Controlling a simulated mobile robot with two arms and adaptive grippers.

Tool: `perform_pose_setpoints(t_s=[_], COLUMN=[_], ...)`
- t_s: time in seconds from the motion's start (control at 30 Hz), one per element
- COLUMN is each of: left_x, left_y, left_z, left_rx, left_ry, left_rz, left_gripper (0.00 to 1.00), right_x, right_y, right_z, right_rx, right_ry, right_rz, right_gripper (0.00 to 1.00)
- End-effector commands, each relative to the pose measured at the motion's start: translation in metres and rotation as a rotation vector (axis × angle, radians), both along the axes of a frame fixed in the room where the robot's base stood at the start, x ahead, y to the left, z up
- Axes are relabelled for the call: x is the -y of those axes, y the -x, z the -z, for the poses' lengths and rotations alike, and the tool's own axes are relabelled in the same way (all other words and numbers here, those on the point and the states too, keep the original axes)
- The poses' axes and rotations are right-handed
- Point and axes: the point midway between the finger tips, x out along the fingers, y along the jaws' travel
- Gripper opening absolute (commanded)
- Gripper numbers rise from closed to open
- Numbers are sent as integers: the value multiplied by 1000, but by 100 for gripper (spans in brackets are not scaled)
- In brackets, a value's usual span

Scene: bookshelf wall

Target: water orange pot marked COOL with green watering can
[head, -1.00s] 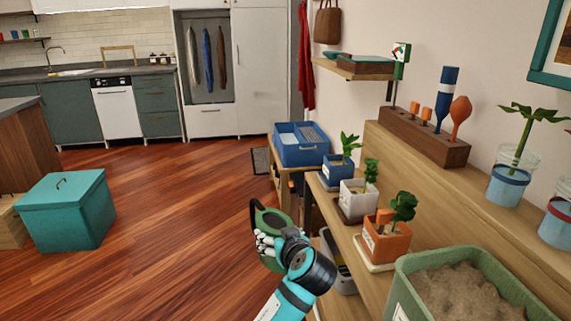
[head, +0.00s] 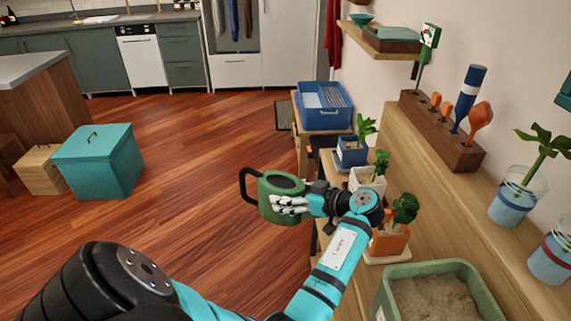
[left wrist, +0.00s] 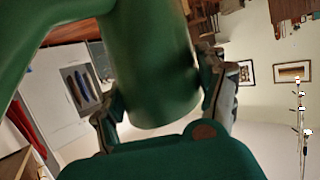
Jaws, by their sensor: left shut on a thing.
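The green watering can (head: 268,203) is in the head view, left of the shelf edge, with its black handle to the left. My left gripper (head: 290,205) is shut on the can's body and holds it in the air above the floor. In the left wrist view the can (left wrist: 150,65) fills the space between the fingers. The orange pot (head: 388,241) with a leafy plant stands on the shelf to the right of my left wrist, partly hidden by my arm. I cannot read a label on it. My right gripper is not in view.
A white pot (head: 368,183) and a blue pot (head: 351,152) with plants stand behind the orange pot. A green planter of soil (head: 440,267) stands in front. A wooden tool block (head: 437,140) is on the upper ledge.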

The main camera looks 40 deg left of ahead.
Motion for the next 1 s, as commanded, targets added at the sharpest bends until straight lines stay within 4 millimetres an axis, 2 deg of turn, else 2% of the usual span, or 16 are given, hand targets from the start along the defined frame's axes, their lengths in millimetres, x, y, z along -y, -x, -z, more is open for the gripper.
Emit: perform_pose_setpoints(t_s=[0.03,0.3,0.53,1.0], left_x=[4,25,23,22], left_y=[-3,-12,-11,-11], left_z=[4,16,18,16], left_rx=[0,-24,-50,-56], left_ry=[-16,-72,-131,-145], left_rz=[2,2,2,2], left_gripper=[36,36,36,36], right_x=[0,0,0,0], right_y=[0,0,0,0], right_z=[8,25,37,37], right_rx=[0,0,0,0], right_ry=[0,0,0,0], right_rz=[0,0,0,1], right_gripper=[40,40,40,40])
